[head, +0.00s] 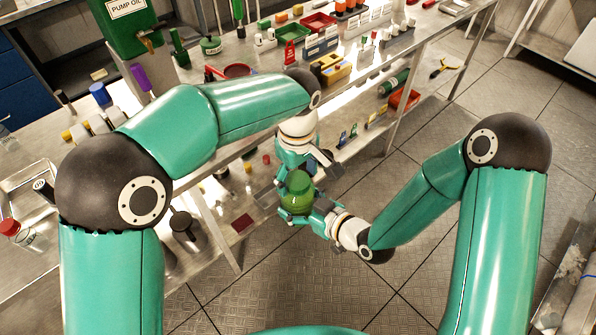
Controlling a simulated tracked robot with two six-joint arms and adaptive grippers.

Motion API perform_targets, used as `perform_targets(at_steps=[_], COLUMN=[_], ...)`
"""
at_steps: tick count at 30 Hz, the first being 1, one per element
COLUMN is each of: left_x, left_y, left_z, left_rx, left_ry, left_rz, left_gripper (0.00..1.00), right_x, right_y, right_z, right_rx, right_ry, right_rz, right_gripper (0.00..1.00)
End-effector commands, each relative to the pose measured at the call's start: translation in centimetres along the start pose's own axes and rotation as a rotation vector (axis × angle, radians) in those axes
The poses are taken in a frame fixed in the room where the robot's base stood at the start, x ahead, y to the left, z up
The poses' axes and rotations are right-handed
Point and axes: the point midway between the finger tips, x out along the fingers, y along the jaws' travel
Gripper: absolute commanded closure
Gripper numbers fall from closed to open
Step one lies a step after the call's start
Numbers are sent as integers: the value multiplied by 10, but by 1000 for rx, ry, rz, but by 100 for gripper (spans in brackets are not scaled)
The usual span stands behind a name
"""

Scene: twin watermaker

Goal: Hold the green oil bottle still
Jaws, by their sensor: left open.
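The green oil bottle (297,193), squat and rounded with a narrower top, is in front of the bench, over the floor, near the middle of the head view. My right gripper (308,212) reaches it from the lower right and appears shut around its lower body; its fingers are partly hidden by the bottle. My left gripper (305,174) is open and points down just above and behind the bottle, with a dark finger out to the right. I cannot tell whether it touches the bottle.
The metal bench (265,68) behind holds a green pump oil tank (127,28), a squat green can (211,45), a red tray (318,23) and a yellow block (331,69). A lower shelf carries small parts. The tiled floor (400,255) between my arms is clear.

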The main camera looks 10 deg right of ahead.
Motion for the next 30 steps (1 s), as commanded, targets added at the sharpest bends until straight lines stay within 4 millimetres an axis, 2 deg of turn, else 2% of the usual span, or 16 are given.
perform_targets(at_steps=[2,13,17,20,23,30], left_x=[0,-1,-1,-1,0,0], left_y=[0,0,0,1,1,1], left_z=[0,0,0,0,0,-1], left_rx=[0,0,23,115,291,822], left_ry=[0,0,0,0,1,2], left_rz=[0,1,2,2,3,3], left_gripper=[23,85,86,86,86,86], right_x=[0,0,0,0,0,0], right_y=[0,0,0,0,0,-1], right_z=[-1,-1,-1,-1,-1,-1], right_rx=[-1,-2,-2,-3,-3,-3], right_ry=[3,4,4,4,4,4], right_rz=[1,0,-1,-1,-2,-2], right_gripper=[100,100,100,100,100,100])
